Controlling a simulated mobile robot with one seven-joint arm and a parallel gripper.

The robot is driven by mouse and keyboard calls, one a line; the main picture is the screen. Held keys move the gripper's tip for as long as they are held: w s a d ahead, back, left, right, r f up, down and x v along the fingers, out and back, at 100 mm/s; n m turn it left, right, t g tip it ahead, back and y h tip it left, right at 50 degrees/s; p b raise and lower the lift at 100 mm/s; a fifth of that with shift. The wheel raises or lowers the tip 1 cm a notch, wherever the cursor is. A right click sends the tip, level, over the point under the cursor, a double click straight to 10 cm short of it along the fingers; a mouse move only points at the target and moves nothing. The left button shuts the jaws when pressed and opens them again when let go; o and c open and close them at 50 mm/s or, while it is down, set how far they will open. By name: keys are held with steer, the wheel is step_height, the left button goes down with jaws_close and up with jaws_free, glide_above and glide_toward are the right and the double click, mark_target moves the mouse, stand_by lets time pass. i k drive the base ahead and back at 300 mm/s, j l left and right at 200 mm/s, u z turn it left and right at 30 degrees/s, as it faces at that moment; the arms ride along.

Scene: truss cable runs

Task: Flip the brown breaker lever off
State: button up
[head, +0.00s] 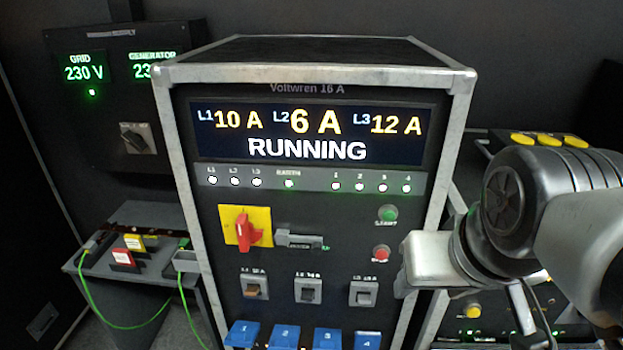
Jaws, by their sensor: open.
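The brown breaker lever (253,289) is in a light grey frame under the L1 label, at the lower left of the cabinet front. Whether it is tilted up or down is too small to tell. To its right are the L2 breaker with a dark lever (308,292) and the L3 breaker with a grey lever (363,295). My gripper (403,280) is open and empty at the cabinet's right edge, right of the L3 breaker and well apart from the brown lever. Its fingers are only partly visible.
A red rotary switch (243,230) on a yellow plate and a grey latch handle (300,241) sit above the breakers. Blue socket covers (285,334) line up below. A green start button (387,213) and red button (381,253) are near my gripper. The display (308,133) reads RUNNING.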

mark_target(250, 291)
steer(key=u, duration=0.25)
steer(key=i+u, duration=0.2)
steer(key=j+u, duration=0.1)
steer(key=u, duration=0.6)
steer(key=i+j+z, duration=0.2)
steer(key=k+l+u, duration=0.25)
steer(key=l, duration=0.25)
steer(key=k, duration=0.05)
